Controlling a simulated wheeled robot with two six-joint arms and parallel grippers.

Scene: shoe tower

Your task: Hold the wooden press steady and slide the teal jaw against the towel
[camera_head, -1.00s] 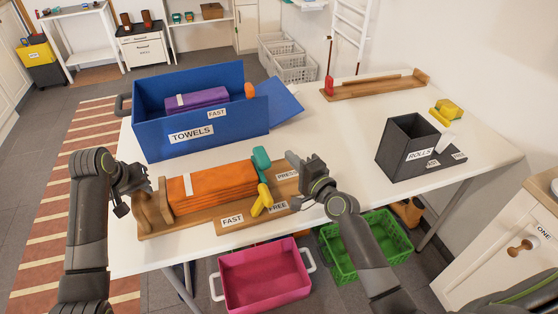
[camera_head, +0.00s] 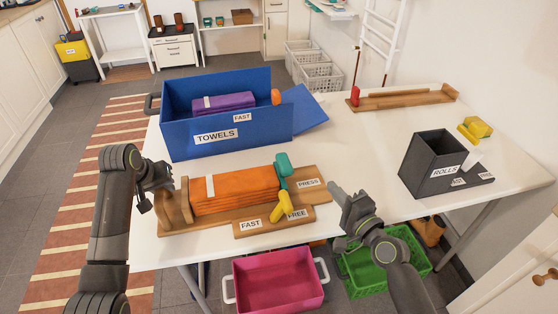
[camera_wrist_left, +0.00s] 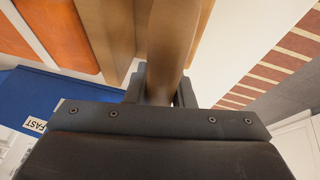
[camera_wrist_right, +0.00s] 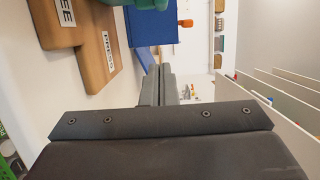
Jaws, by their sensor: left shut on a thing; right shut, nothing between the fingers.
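The wooden press (camera_head: 222,223) lies along the front of the table. A folded orange towel (camera_head: 235,190) with a pale band sits on it. The teal jaw (camera_head: 283,171) stands at the towel's right end, touching it or nearly so. A yellow lever (camera_head: 282,206) sits below the jaw, beside the FREE label. My left gripper (camera_head: 168,182) is shut on the wooden post at the press's left end; the post (camera_wrist_left: 170,45) shows between its fingers in the left wrist view. My right gripper (camera_head: 338,195) is shut and empty, right of the press and apart from the jaw.
A blue TOWELS bin (camera_head: 215,142) with a purple towel stands behind the press. A dark ROLLS box (camera_head: 432,165) is at the right and a wooden rack (camera_head: 405,99) at the back. Pink (camera_head: 278,280) and green (camera_head: 385,262) crates sit below the front edge.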

